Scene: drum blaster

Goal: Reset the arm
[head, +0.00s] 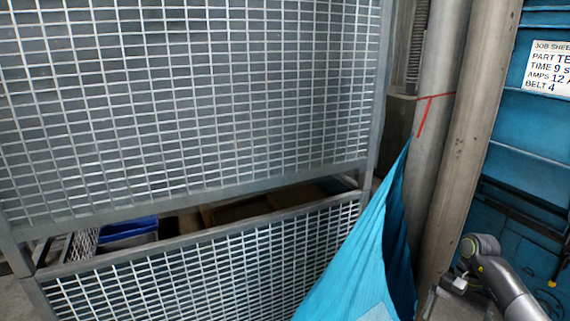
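My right arm (500,285), dark grey with a green ring at its joint, comes in at the lower right corner. What looks like my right gripper (443,288) is at its left end, low in the picture and partly cut off from clear view. I cannot tell whether its fingers are apart, and nothing is plainly seen in it. It is just right of a blue cloth and in front of the grey pipes. My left arm and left gripper are not in view.
A metal mesh cage (190,110) fills the left and middle, with a gap showing a blue bin (128,229). A blue cloth (350,265) hangs by a red strap (424,113) at a grey pipe (436,130). A blue cabinet (530,125) with a job sheet (551,68) stands right.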

